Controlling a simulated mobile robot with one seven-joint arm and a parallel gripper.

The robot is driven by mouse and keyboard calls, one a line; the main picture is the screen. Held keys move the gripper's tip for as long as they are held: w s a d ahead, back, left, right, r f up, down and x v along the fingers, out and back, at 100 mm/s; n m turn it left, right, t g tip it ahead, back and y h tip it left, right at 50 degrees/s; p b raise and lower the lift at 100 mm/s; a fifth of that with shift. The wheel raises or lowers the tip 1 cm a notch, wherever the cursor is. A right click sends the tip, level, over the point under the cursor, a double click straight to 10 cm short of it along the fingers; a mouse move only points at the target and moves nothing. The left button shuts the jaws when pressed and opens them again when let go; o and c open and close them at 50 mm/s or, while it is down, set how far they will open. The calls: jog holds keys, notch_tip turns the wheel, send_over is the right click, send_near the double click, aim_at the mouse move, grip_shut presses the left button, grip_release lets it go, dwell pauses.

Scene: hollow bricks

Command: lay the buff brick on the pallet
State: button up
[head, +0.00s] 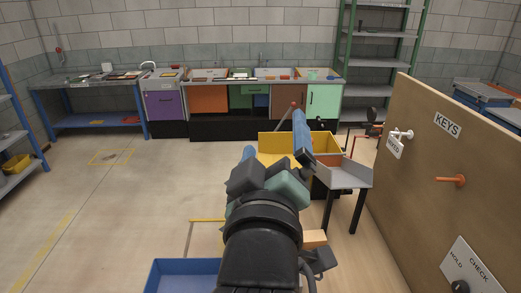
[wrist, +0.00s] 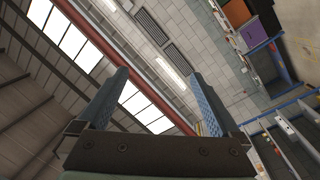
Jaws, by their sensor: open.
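My gripper (head: 273,132) is raised in the middle of the head view, with its two blue fingers spread apart and nothing between them. The wrist view shows the same open, empty gripper (wrist: 160,76) pointing up toward the roof. A small tan block (head: 315,238), possibly the buff brick, shows low beside the right of my arm in the head view. My arm hides part of it, and I cannot tell whether it is hollow. I cannot make out a pallet in either view.
A yellow bin (head: 283,143) is behind my gripper, beside a grey metal table (head: 345,174). A blue bin (head: 180,275) lies at the lower left. A brown board (head: 455,165) with signs and pegs stands at the right. The left floor is largely clear.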

jog(key=s+a+r+m+t, duration=0.1)
jog(key=s+r+m+t, duration=0.2)
jog(key=s+r, duration=0.3)
jog(key=s+r+m+t+y, duration=0.1)
jog(key=s+r+m+t, duration=0.3)
jog(key=r, duration=1.1)
jog(key=shift+s+a+r+t+y, duration=0.3)
jog(key=shift+s+a+r+t, duration=0.05)
jog(key=shift+s+t, duration=0.55)
